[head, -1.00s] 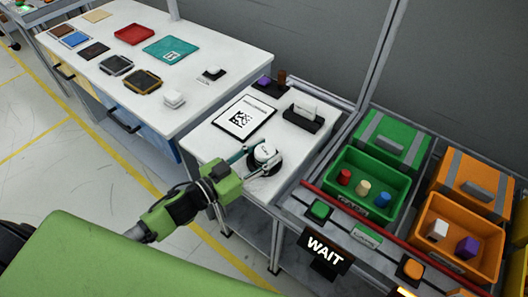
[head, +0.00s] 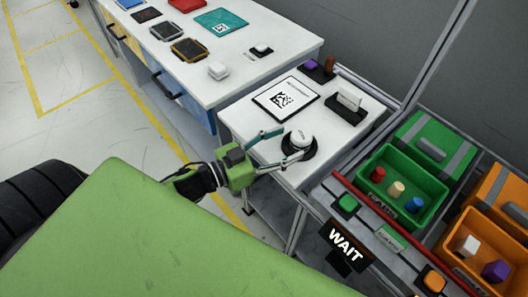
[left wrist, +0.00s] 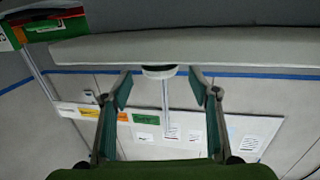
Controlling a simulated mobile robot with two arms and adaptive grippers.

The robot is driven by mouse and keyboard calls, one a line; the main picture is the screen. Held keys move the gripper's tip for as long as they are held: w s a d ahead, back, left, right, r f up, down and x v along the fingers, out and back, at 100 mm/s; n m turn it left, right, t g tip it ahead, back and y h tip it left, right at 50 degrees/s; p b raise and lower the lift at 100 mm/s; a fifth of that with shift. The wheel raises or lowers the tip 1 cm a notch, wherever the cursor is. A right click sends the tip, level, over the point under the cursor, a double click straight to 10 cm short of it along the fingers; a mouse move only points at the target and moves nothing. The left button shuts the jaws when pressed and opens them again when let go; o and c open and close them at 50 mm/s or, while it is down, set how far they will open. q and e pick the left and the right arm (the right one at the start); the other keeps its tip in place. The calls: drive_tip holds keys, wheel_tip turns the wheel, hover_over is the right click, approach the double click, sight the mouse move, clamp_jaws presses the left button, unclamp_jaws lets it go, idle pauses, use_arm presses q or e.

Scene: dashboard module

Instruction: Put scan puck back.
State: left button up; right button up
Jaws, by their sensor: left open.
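The scan puck (head: 302,137), a white round cap, sits on a black round dock (head: 291,154) near the front edge of the small white table. My left gripper (head: 285,144) is open at that table edge, its teal-padded fingers pointing at the puck. Nothing is held between them. In the left wrist view the fingers (left wrist: 160,88) are spread wide, and a round white shape that looks like the puck (left wrist: 158,70) lies beyond and between the tips. My right gripper is not in view.
A framed code card (head: 285,99) and a black holder with a white block (head: 346,107) stand behind the puck. A green bin (head: 419,213) and an orange bin (head: 450,250) are at right, with a WAIT sign (head: 346,246) in front. A larger table (head: 262,75) adjoins.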

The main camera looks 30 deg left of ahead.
use_arm(q)
drive_tip(key=v, duration=0.6)
drive_tip(key=shift+s+a+r, duration=0.1)
drive_tip(key=shift+s+a, duration=0.15)
drive_tip(key=shift+s, duration=0.1)
idle(0.3)
